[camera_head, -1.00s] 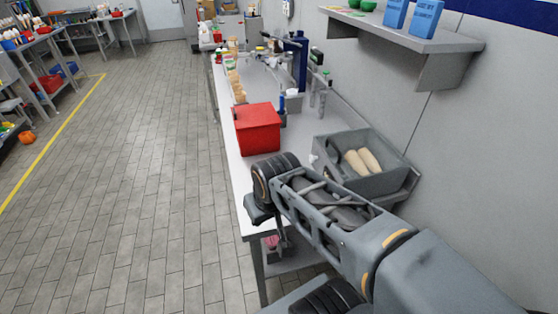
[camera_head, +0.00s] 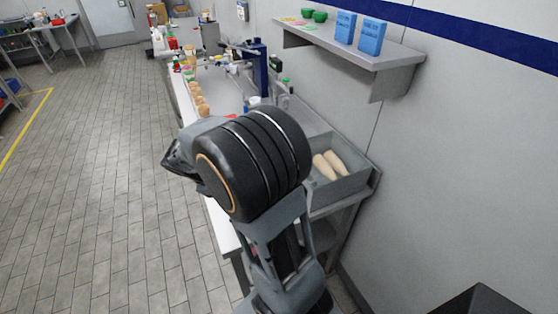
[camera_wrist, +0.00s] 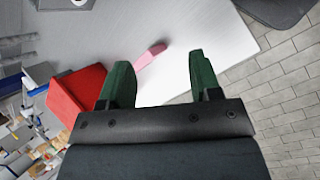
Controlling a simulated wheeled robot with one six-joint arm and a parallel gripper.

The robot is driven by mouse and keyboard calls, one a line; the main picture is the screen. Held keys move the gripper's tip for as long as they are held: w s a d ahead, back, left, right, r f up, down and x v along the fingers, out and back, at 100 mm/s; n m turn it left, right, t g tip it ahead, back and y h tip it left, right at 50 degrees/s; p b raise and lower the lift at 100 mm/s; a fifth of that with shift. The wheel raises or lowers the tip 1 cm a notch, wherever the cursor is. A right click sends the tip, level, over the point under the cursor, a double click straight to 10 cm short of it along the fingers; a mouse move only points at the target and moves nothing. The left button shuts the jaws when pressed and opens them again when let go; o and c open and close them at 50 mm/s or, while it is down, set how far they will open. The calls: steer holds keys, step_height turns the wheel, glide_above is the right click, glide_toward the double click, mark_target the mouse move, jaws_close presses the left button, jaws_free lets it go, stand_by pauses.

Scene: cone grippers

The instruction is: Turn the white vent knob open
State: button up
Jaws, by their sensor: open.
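No white vent knob can be made out for certain in either view. At the top edge of the wrist view, a dark grey box (camera_wrist: 60,4) carries a small pale round part, cut off by the frame; I cannot tell what it is. My gripper (camera_wrist: 158,66) has two green fingers spread apart with nothing held between them. Behind them, a pink object (camera_wrist: 150,55) lies on the white tabletop (camera_wrist: 205,35), in line with the gap. In the head view my own arm hides most of the gripper.
A red box (camera_wrist: 78,96) sits left of the fingers in the wrist view. In the head view, a grey bin (camera_head: 352,183) with two tan rolls stands at the bench's right. A wall shelf (camera_head: 350,50) holds blue boxes and green bowls. The tiled floor (camera_head: 110,150) at left is clear.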

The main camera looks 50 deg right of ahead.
steer(key=w+d+f+n+g+h+p, duration=0.1)
steer(key=w+d+f+n+h+p, duration=0.1)
steer(key=w+d+f+n+h, duration=0.3)
steer(key=w+d+n+g+h+p, duration=0.1)
steer(key=w+d+n+g+p, duration=0.15)
steer(key=d, duration=0.45)
steer(key=shift+t, duration=0.35)
steer(key=p+x, duration=0.1)
steer(key=x, duration=0.3)
steer(key=p+x, duration=0.1)
steer(key=x, duration=0.4)
steer(key=p+x, duration=0.1)
steer(key=x, duration=0.3)
steer(key=shift+s+f+p, duration=0.1)
steer(key=shift+s+p, duration=0.3)
steer(key=shift+s, duration=0.1)
steer(key=shift+d+h, duration=0.1)
steer(key=shift+h, duration=0.2)
steer(key=c, duration=0.9)
